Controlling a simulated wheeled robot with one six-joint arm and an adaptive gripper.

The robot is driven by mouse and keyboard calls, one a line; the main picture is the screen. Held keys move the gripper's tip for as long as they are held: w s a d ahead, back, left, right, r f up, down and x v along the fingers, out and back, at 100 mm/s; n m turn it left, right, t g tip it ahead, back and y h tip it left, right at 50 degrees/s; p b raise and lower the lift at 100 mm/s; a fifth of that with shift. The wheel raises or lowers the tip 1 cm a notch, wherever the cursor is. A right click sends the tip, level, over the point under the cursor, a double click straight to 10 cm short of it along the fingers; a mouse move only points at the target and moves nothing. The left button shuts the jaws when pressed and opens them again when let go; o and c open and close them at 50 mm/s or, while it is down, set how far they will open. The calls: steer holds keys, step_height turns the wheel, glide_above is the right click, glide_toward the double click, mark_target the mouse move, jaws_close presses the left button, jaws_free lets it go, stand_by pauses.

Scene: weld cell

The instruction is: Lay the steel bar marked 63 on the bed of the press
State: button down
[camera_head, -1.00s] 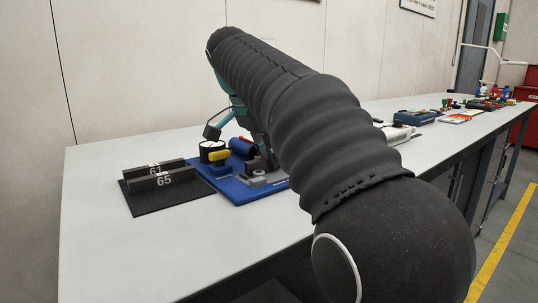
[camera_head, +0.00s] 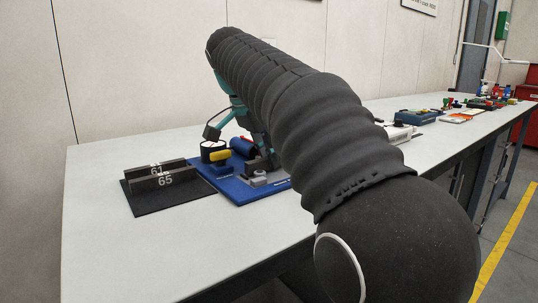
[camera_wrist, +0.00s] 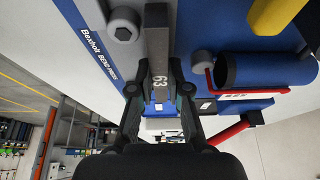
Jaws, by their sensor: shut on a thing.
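In the wrist view, the grey steel bar (camera_wrist: 157,38) marked 63 is between the fingers of my gripper (camera_wrist: 159,88), which is shut on it. The press (camera_wrist: 82,22) has a blue base lettered "Bexholt BEND PRESS". In the head view the press (camera_head: 236,190) stands on the bench, with my arm covering its right side. My gripper and the held bar are hard to make out there. I cannot tell whether the bar touches the bed.
Bars marked 61 (camera_head: 146,168) and 65 (camera_head: 150,183) stand on a black mat (camera_head: 150,206) left of the press. A blue cylinder with a red handle (camera_wrist: 275,70) and a yellow part (camera_wrist: 270,14) sit close to the bar. The bench front (camera_head: 110,255) is clear.

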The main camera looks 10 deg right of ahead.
stand_by(0.4)
steer(key=c, duration=1.1)
jaws_free()
steer(key=shift+o, duration=0.2)
steer(key=shift+f, duration=0.1)
steer(key=shift+r+p, duration=2.5)
steer(key=shift+r, duration=1.05)
